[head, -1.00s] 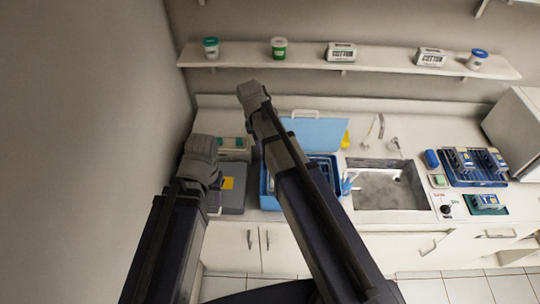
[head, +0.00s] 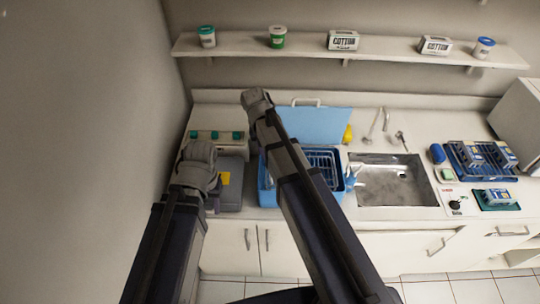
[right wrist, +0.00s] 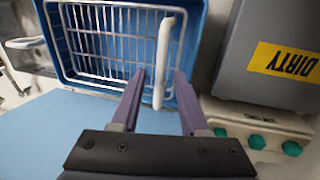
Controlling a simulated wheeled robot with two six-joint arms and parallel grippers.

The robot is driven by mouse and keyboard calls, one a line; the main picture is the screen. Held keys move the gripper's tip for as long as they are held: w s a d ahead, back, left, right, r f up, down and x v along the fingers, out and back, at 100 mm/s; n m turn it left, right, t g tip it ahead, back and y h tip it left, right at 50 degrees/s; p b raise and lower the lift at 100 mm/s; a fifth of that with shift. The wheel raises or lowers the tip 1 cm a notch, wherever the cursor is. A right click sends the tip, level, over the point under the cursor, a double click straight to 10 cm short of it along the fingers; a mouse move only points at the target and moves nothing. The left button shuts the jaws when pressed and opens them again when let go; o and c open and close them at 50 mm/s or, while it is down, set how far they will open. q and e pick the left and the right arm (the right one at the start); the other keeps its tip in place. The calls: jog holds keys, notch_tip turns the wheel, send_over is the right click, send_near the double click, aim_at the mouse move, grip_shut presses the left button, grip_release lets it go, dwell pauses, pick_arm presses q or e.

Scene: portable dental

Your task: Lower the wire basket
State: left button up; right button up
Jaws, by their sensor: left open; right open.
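The wire basket (head: 322,159) sits inside the blue tub (head: 266,190) on the counter, partly hidden by my right arm in the head view. In the right wrist view the silver wire basket (right wrist: 100,45) lies within the blue tub walls (right wrist: 198,30); how deep it sits I cannot tell. A white bar (right wrist: 162,60), seemingly the handle, crosses over it. My right gripper (right wrist: 160,78) is open, with its purple fingers on either side of the bar in the picture; contact is not clear. My left gripper (head: 213,200) is open, by the grey box, its fingers mostly hidden.
The tub's blue lid (head: 318,124) stands open behind it. A grey box (right wrist: 275,55) marked DIRTY is beside the tub. The sink (head: 392,182) lies to the right, then a blue rack (head: 480,160). A wall bounds the left side; a shelf (head: 390,50) runs above.

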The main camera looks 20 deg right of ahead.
grip_shut()
dwell(0.3)
dwell(1.1)
